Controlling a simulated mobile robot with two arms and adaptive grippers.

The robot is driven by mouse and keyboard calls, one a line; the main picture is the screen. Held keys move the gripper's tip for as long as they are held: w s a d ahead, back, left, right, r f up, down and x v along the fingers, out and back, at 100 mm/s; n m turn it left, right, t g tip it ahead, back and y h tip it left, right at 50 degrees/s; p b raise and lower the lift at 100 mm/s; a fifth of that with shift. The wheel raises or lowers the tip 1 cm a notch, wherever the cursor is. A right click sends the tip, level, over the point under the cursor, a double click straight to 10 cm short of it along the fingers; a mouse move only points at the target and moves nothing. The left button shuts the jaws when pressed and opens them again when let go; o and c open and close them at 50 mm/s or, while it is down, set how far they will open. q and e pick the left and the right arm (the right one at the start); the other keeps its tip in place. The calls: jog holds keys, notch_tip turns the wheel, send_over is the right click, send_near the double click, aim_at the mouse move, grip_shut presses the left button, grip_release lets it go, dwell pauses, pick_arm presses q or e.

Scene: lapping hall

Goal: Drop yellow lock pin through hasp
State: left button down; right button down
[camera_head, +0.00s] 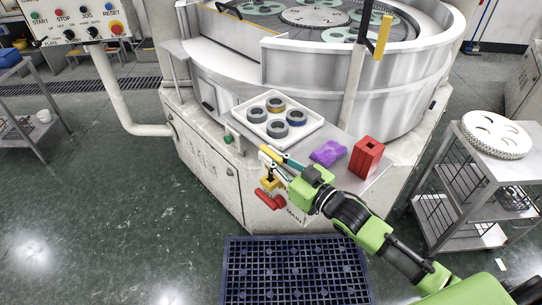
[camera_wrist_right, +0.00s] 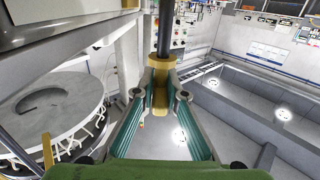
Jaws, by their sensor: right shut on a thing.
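My right gripper (camera_head: 273,163) reaches in from the lower right to the front of the machine cabinet. It is shut on the yellow lock pin (camera_head: 268,152). In the right wrist view the yellow pin (camera_wrist_right: 160,92) stands between the two teal fingers (camera_wrist_right: 161,80), with a dark rod beyond it. Just below the gripper in the head view is a yellow fitting (camera_head: 271,183), which looks like the hasp, above a red handle (camera_head: 268,200) on the cabinet front. The gripper partly hides this area, and I cannot tell whether pin and hasp touch. My left gripper is not in view.
On the cabinet ledge are a white tray (camera_head: 241,113) with several rings, a purple cloth (camera_head: 328,152) and a red block (camera_head: 366,157). A blue mat (camera_head: 295,275) lies on the floor in front. A metal cart (camera_head: 473,158) stands at the right.

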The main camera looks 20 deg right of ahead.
jog(key=shift+f+b, duration=1.05)
jog(key=shift+f, duration=0.65)
jog(key=c, duration=2)
grip_release()
jog(key=shift+o, duration=0.2)
jog(key=shift+s, duration=0.1)
jog(key=shift+s+f, duration=0.15)
jog(key=v, duration=1.1)
jog(key=shift+s+d+r, duration=0.25)
jog(key=shift+d+r, duration=0.05)
jog(key=shift+d, duration=0.05)
